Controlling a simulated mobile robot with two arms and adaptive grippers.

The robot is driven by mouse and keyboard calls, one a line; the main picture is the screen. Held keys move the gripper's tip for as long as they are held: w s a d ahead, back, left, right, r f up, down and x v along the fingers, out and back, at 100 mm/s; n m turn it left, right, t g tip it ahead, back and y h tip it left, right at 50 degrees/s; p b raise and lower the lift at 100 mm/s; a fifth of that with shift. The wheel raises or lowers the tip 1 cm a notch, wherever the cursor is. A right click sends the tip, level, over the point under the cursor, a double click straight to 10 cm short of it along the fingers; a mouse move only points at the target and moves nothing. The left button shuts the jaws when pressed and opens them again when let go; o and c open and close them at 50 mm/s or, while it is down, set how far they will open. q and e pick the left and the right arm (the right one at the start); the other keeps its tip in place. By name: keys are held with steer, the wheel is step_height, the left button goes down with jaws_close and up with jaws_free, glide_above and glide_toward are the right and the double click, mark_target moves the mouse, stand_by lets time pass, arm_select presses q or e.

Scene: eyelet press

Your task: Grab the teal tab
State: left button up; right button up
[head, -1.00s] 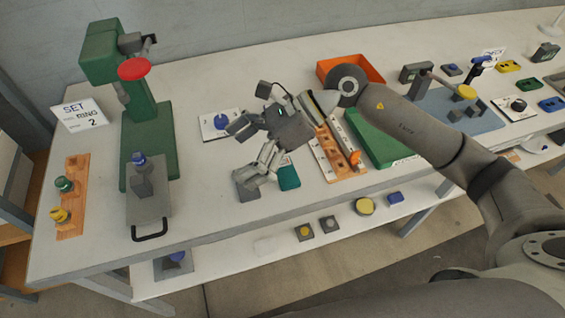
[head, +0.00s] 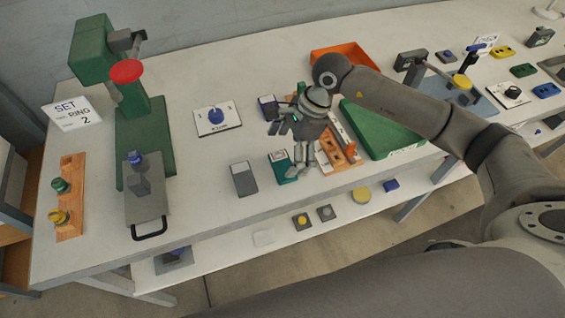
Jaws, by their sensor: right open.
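The teal tab (head: 285,178) is a small teal block with a pale top part, lying on the white table near its front edge. My right gripper (head: 286,151) is open and points down just above and behind it. Its near fingers overlap the tab's right side in the picture, and I cannot tell whether they touch it. Part of the tab is hidden behind the fingers. My left gripper is not in view.
A grey tab (head: 244,180) lies left of the teal one and a purple tab (head: 267,107) behind it. A wooden rack (head: 347,162) and a green tray (head: 382,134) are close on the right. The green press (head: 145,150) stands left. The table's front strip is clear.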

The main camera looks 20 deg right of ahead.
mark_target(279, 166)
steer(key=p+x, duration=0.1)
steer(key=x, duration=0.2)
steer(key=shift+s+a+f, duration=0.1)
steer(key=shift+f, duration=0.3)
steer(key=c, duration=0.9)
steer(key=shift+r, duration=0.1)
